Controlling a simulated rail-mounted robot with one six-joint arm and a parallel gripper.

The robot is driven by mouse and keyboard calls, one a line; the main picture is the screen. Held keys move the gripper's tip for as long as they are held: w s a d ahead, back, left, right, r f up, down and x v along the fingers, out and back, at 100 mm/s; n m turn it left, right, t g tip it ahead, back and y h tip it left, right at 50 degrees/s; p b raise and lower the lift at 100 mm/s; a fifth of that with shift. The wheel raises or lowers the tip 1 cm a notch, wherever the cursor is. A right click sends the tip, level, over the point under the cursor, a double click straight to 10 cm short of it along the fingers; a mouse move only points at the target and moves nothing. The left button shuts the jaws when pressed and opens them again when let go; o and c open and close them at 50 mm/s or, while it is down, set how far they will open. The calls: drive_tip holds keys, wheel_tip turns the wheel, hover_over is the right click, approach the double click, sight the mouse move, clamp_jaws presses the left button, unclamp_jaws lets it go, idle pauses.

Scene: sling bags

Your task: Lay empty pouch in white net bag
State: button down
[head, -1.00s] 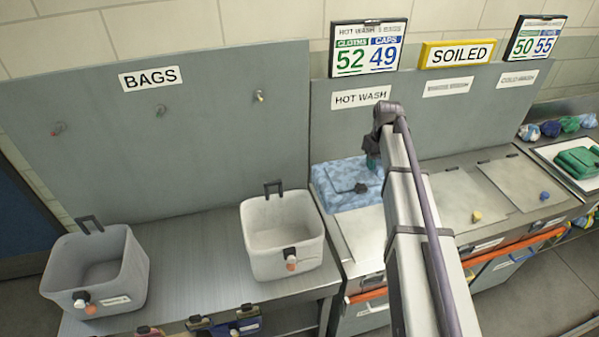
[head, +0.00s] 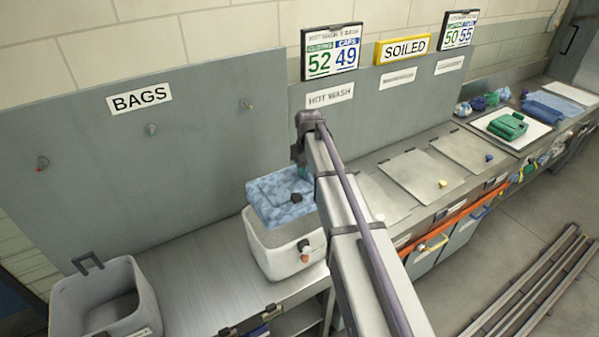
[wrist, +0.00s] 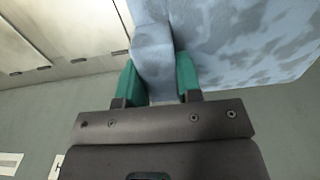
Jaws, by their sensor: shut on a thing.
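A flat, mottled light-blue cloth pouch (head: 276,201) with a dark clasp is in my gripper (head: 302,172). In the wrist view, the green fingertips (wrist: 160,78) are shut on a fold of the pouch (wrist: 225,40). In the head view the pouch hangs over the open top of a pale white bin-shaped bag (head: 285,262) and hides most of its opening. I cannot tell whether the pouch touches the rim. No netting can be made out on either bag.
The metal counter (head: 200,265) is bare between the two bags. To the right are flat lids (head: 415,175) with small knobs. Farther right, a folded green cloth (head: 507,126) lies on a white board. A grey panel with pegs (head: 150,160) stands behind.

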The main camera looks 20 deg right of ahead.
drive_tip(key=shift+a+f+b, duration=0.25)
drive_tip(key=shift+f+b, duration=0.35)
drive_tip(key=shift+f, duration=0.05)
wheel_tip(320, 180, down, 3)
drive_tip(key=b, duration=0.3)
drive_tip(key=shift+f, duration=0.1)
drive_tip(key=c, duration=0.7)
unclamp_jaws()
wheel_tip(320, 180, up, 8)
drive_tip(key=p, duration=0.7)
drive_tip(key=shift+p, duration=0.4)
drive_tip(key=shift+f, duration=0.2)
